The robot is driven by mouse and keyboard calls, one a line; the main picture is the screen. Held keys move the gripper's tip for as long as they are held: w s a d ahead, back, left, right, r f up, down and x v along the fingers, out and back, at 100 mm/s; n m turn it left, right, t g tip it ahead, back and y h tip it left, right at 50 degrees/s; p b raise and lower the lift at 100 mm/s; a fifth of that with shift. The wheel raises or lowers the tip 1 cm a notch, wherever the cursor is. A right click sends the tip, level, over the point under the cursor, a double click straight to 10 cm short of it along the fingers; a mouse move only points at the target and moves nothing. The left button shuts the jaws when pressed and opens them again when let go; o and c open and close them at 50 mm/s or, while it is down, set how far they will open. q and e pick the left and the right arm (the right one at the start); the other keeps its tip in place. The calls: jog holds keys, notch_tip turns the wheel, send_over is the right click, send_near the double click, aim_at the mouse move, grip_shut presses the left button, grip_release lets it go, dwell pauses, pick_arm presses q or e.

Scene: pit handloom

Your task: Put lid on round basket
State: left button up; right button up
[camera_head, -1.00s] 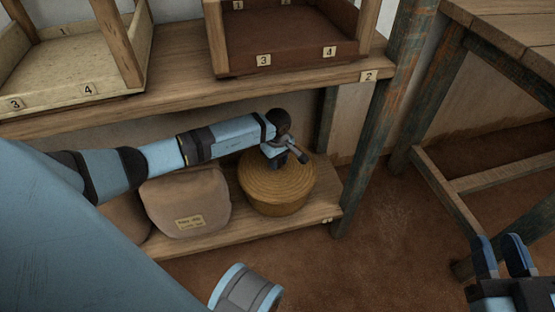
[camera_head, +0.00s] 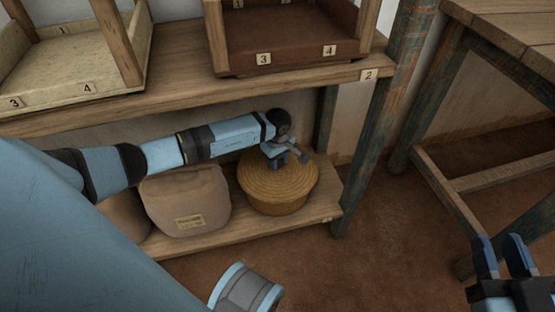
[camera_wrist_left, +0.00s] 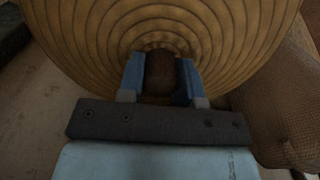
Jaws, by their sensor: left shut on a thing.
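The round basket (camera_head: 275,205) is woven and tan, standing on the lower shelf board. Its round lid (camera_head: 262,178), with coiled rings, covers the basket's top; I cannot tell whether it is fully seated. The lid also fills the upper part of the left wrist view (camera_wrist_left: 90,40). My left gripper (camera_head: 289,160) is over the middle of the lid. In the left wrist view the left gripper (camera_wrist_left: 161,78) is shut on the lid's brown knob (camera_wrist_left: 160,72). My right gripper (camera_head: 500,257) is at the lower right, fingers apart and empty, away from the basket.
A brown sack (camera_head: 186,200) with a label stands left of the basket on the lower shelf (camera_head: 320,205). The upper shelf (camera_head: 190,75) with trays is close above my left arm. A wooden post (camera_head: 375,130) stands right of the basket. Bare floor lies in front.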

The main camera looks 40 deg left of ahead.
dwell(0.3)
pick_arm(q)
jog(key=o, duration=1.5)
jog(key=shift+r, duration=0.1)
